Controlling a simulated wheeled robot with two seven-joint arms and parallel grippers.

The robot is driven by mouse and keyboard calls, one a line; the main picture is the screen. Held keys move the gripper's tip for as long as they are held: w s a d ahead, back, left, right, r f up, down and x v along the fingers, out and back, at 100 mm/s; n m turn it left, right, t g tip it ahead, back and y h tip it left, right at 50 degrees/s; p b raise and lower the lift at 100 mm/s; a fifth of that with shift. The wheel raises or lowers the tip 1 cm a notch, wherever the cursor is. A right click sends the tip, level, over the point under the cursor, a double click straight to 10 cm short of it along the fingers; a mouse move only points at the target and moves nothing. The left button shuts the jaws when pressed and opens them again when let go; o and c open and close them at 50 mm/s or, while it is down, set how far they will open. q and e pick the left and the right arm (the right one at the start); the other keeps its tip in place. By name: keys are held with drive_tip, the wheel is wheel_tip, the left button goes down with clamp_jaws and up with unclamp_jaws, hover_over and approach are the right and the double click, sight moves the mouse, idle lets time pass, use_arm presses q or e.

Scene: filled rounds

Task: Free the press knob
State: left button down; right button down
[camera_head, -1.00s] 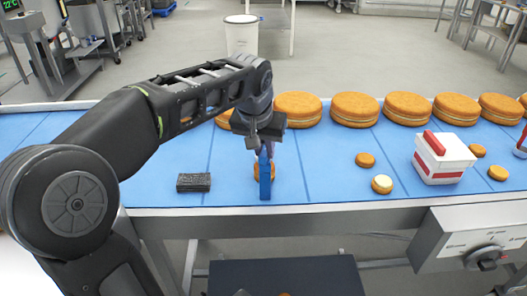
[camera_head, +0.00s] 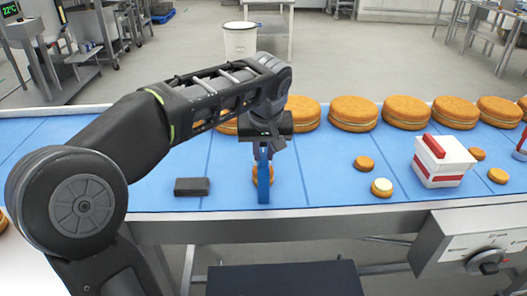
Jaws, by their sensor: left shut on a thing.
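My left gripper (camera_head: 264,146) reaches down over the blue belt and is shut on an upright blue strip (camera_head: 264,182). The strip's lower end is at or just above the belt; I cannot tell whether it touches. A small brown round (camera_head: 255,174) is right behind the strip and partly hidden by it. A white box with red bands (camera_head: 440,167) and a red bar (camera_head: 433,146) on top stands on the belt at right. I cannot tell which part is the press knob. My right gripper is not in view.
A dark block (camera_head: 191,187) lies on the belt (camera_head: 320,185) left of the gripper. Large filled rounds (camera_head: 353,112) line the back. Small rounds (camera_head: 382,187) lie near the white box. A control panel with a dark dial (camera_head: 487,262) is at lower right. A white bin (camera_head: 240,40) stands behind.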

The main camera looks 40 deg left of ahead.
use_arm(q)
drive_tip(key=c, duration=1.6)
unclamp_jaws()
drive_tip(key=v, duration=0.8)
drive_tip(key=shift+f, duration=0.1)
